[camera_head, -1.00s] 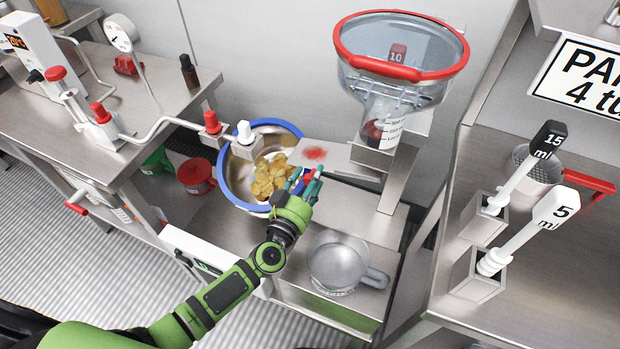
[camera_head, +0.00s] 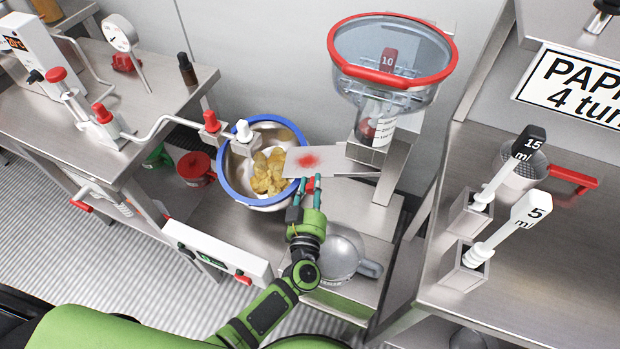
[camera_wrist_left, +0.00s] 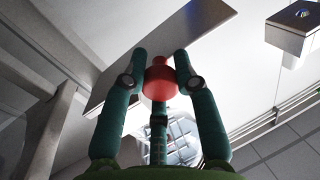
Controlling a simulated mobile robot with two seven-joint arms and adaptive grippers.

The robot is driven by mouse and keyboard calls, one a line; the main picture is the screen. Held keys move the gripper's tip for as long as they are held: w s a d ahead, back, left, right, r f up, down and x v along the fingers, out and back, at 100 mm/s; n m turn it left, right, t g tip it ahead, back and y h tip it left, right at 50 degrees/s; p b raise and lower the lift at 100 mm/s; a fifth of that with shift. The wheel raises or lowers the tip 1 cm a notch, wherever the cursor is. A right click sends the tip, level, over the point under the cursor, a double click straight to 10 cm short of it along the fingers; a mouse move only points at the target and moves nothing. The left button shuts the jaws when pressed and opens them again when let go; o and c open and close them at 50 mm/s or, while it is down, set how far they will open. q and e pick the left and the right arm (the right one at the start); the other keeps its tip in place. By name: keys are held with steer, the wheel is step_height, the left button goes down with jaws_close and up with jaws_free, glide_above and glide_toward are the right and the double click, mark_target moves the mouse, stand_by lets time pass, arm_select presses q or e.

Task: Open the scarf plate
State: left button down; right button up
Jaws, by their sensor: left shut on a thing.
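The scarf plate (camera_head: 335,157) is a flat grey metal plate under the clear hopper, with a patch of red powder on top. Its left end reaches over the right side of the blue-rimmed bowl (camera_head: 226,182). My left gripper (camera_head: 311,185) is at the plate's near edge. In the left wrist view, my left gripper (camera_wrist_left: 160,68) is shut on a red knob (camera_wrist_left: 160,83) just below the plate (camera_wrist_left: 165,40). My right gripper is not in view.
The red-rimmed hopper (camera_head: 390,80) stands above the plate's right end. The bowl holds yellow chips (camera_head: 268,176). A clear jug (camera_head: 345,258) stands behind my left wrist. Measuring scoops (camera_head: 502,232) stand in holders at right. A side table (camera_head: 60,130) is at left.

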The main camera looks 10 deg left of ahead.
arm_select(q)
steer(key=shift+s+d+f, duration=0.1)
steer(key=shift+s+f, duration=0.05)
steer(key=shift+f, duration=0.1)
steer(key=c, duration=0.9)
jaws_free()
steer(key=shift+c, duration=0.2)
steer(key=shift+r, duration=0.1)
steer(key=s, duration=1.2)
steer(key=shift+d, duration=0.45)
